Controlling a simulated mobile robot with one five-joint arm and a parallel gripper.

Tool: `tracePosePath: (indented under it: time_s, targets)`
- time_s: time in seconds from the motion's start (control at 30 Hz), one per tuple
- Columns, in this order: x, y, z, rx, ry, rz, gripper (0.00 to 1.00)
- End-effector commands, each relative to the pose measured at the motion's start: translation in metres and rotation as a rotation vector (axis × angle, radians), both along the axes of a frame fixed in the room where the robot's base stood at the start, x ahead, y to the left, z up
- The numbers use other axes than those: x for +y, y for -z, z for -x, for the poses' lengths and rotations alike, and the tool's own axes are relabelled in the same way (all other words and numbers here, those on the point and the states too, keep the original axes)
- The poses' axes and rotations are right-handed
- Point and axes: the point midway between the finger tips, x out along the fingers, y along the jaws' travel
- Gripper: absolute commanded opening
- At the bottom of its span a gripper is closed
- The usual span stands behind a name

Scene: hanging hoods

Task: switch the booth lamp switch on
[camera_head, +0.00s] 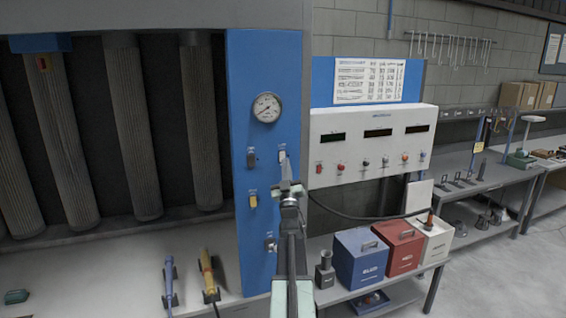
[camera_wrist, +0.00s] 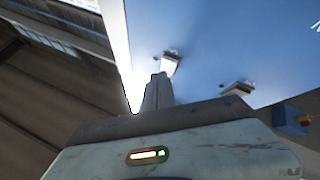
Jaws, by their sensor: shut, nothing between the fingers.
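The blue panel (camera_head: 262,60) carries several small switches. A pale rocker switch (camera_head: 282,156) is at its upper right, with a dark switch (camera_head: 251,160) to its left. A yellow switch (camera_head: 253,201) sits lower, and another control (camera_head: 270,244) lower still. The labels are too small to read, so I cannot tell which one is the booth lamp switch. My gripper (camera_head: 287,168) is shut and empty, just below the pale switch. In the wrist view, my fingertips (camera_wrist: 158,80) are close to a pale switch (camera_wrist: 170,66); I cannot tell whether they touch it.
A round gauge (camera_head: 267,107) is above the switches. A white control box (camera_head: 372,145) is to the right. Blue (camera_head: 360,262) and red (camera_head: 398,250) boxes stand on the bench at lower right. Tools, one of them yellow (camera_head: 208,275), are on the left counter.

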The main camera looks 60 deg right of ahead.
Motion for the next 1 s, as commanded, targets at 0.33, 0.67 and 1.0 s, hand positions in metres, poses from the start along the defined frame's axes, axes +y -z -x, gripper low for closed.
tracePosePath:
  time_s: [0.33,0.67,1.0]
  targets:
    - [-0.005,0.001,-0.008,0.0,0.0,0.0,0.0]
    - [-0.005,0.001,-0.009,0.0,0.0,0.0,0.0]
    - [-0.007,0.001,-0.012,0.001,-0.001,0.0,0.0]
